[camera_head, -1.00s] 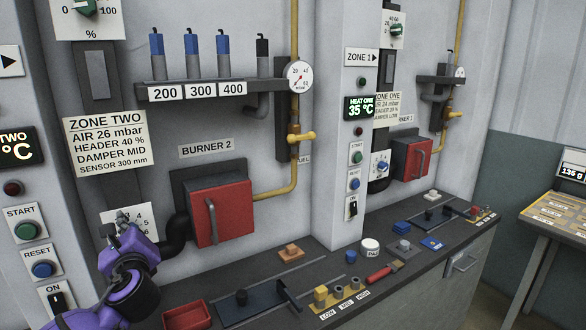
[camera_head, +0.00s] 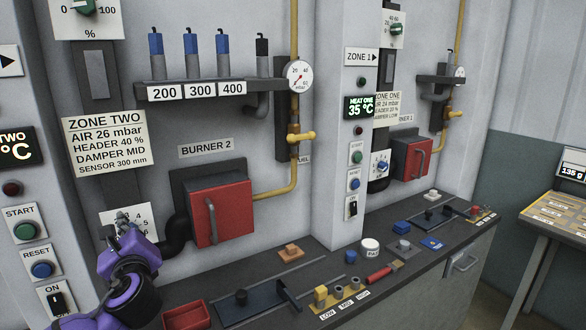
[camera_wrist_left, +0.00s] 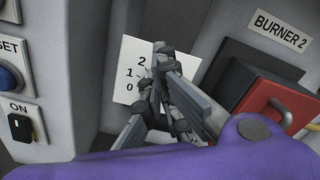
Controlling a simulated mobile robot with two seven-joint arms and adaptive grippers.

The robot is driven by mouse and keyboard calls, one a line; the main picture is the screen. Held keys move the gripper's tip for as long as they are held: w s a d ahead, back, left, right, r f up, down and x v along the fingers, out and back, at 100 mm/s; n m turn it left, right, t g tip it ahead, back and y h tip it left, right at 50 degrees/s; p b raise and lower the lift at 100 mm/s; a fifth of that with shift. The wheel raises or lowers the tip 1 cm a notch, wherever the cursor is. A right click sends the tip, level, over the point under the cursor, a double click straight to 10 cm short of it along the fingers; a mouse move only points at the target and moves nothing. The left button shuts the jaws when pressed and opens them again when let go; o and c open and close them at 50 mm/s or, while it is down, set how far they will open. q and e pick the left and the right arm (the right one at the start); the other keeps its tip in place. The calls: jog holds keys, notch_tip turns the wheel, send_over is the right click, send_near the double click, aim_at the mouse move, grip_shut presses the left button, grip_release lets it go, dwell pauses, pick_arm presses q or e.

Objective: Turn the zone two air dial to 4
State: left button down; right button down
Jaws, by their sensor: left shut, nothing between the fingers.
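The zone two air dial's white scale plate (camera_head: 146,222) is on the wall left of the red burner box. Numbers including 4 show at its right side. My left gripper (camera_head: 124,222) is in front of the plate and covers its middle, so the knob and its pointer are hidden. In the left wrist view the plate (camera_wrist_left: 128,92) shows 2, 1 and 0 to the left of the fingers (camera_wrist_left: 163,52). The fingers are shut with nothing between them; I cannot tell if they touch the knob. My right gripper is not in view.
The red burner 2 box (camera_head: 221,212) with its handle is close to the right of the dial. START (camera_head: 25,231) and RESET (camera_head: 41,269) buttons and an ON switch (camera_head: 56,301) are at the left. A red tray (camera_head: 187,317) lies on the bench below.

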pick_arm(q)
jog(key=shift+v, duration=2.05)
